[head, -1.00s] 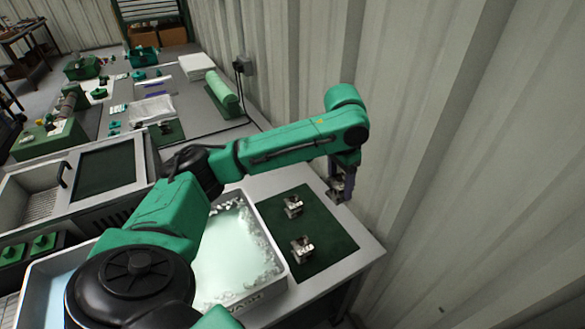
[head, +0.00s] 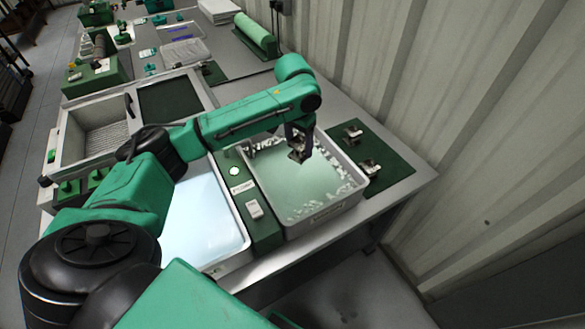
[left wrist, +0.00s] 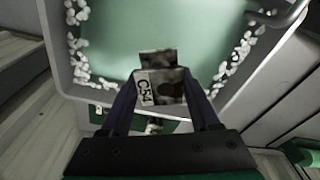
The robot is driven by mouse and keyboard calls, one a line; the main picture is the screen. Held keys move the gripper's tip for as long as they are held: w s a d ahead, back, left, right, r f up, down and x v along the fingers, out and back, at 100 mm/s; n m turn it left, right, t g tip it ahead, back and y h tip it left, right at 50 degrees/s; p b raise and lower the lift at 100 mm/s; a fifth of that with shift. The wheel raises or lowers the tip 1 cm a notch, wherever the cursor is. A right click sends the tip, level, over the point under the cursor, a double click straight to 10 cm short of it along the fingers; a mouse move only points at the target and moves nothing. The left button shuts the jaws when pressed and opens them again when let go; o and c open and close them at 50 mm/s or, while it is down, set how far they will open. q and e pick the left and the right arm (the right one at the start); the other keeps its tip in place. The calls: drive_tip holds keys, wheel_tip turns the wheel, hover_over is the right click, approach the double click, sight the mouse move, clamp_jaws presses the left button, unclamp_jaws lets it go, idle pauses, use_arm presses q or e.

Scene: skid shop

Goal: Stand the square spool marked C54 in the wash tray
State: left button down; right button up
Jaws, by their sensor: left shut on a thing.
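The square spool marked C54 (left wrist: 160,86) is held between the fingers of my left gripper (left wrist: 165,100), its label readable in the left wrist view. In the head view my left gripper (head: 298,140) is over the far part of the wash tray, with the spool (head: 297,153) below it. I cannot tell the exact gap between spool and liquid. My right gripper is not in view.
Two metal spools (head: 352,134) and (head: 371,167) stand on a dark green mat (head: 395,165) right of the tray. A corrugated wall (head: 440,110) stands close on the right.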

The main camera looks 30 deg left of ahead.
use_arm(q)
wheel_tip(320, 180, down, 12)
drive_tip(key=shift+s+a+r, duration=0.1)
drive_tip(key=shift+s+a, duration=0.05)
drive_tip(key=shift+c, duration=0.6)
unclamp_jaws()
drive_tip(key=r, duration=0.4)
drive_tip(key=s+r, duration=0.1)
drive_tip(key=r, duration=0.7)
drive_tip(key=shift+s+a, duration=0.1)
drive_tip(key=shift+s, duration=0.15)
